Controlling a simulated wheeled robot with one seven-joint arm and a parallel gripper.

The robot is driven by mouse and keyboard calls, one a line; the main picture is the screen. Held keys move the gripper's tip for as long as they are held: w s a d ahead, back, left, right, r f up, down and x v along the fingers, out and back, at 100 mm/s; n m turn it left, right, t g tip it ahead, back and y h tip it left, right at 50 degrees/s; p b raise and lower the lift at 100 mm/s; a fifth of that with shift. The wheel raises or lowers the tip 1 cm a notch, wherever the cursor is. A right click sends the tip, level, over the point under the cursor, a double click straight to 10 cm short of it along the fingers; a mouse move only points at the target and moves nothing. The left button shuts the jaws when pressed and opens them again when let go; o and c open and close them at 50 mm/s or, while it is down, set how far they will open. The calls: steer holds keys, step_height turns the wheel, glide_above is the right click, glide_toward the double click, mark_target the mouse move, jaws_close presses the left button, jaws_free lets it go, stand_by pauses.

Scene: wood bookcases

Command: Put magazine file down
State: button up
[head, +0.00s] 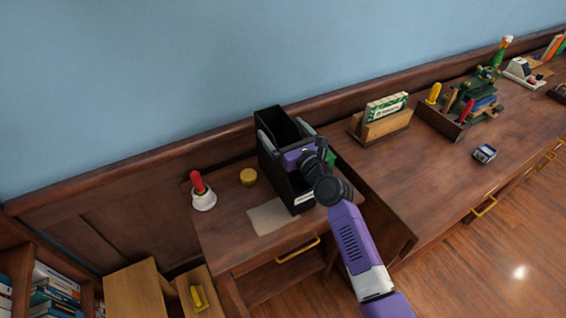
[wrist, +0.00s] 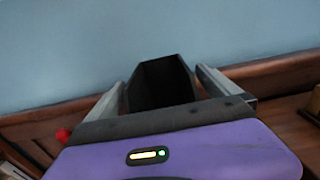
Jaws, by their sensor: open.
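The black magazine file (head: 276,170) stands upright on the small wooden side table (head: 227,235) in the head view. A white label shows low on its front. It also shows in the wrist view (wrist: 161,84), between the two fingers. My gripper (head: 284,138) is open, with one finger on each side of the file's upper part. I cannot tell whether either finger touches it. In the wrist view my gripper (wrist: 162,88) reaches forward around the file. My purple wrist hides part of the file in the head view.
The long desk (head: 420,165) at right holds a card holder (head: 380,127) and an organizer (head: 440,121).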

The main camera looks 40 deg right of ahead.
steer(key=shift+c, duration=0.4)
steer(key=c, duration=2)
steer(key=shift+r, duration=0.1)
steer(key=shift+c, duration=0.2)
